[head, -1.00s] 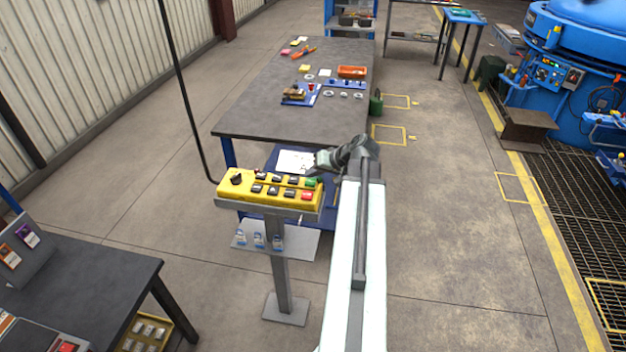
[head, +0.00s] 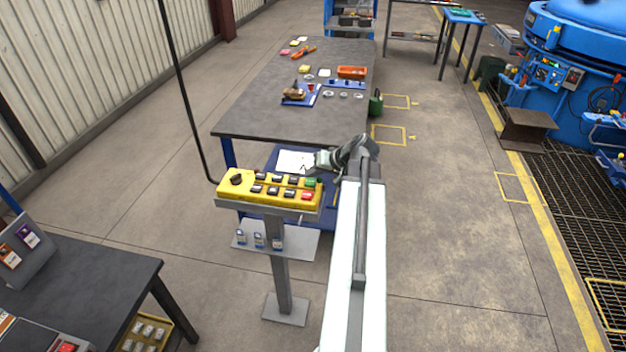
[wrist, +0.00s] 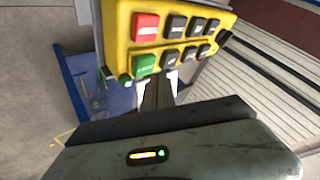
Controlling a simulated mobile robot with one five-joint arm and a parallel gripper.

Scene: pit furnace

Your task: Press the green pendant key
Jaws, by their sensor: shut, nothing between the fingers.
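The yellow pendant (head: 270,190) lies on a grey stand. It carries black keys, a red key (head: 307,195) and the green key (head: 310,183) at its right end. In the wrist view the green key (wrist: 146,65) sits below the red key (wrist: 146,27), at the pendant's edge nearest my gripper. My gripper (head: 318,165) is just behind the pendant's right end in the head view.
A long grey workbench (head: 270,110) with parts on it stands behind the pendant. A dark table (head: 75,290) is at the lower left. A black cable (head: 190,100) rises from the pendant's left end. Open floor (head: 450,250) lies to the right.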

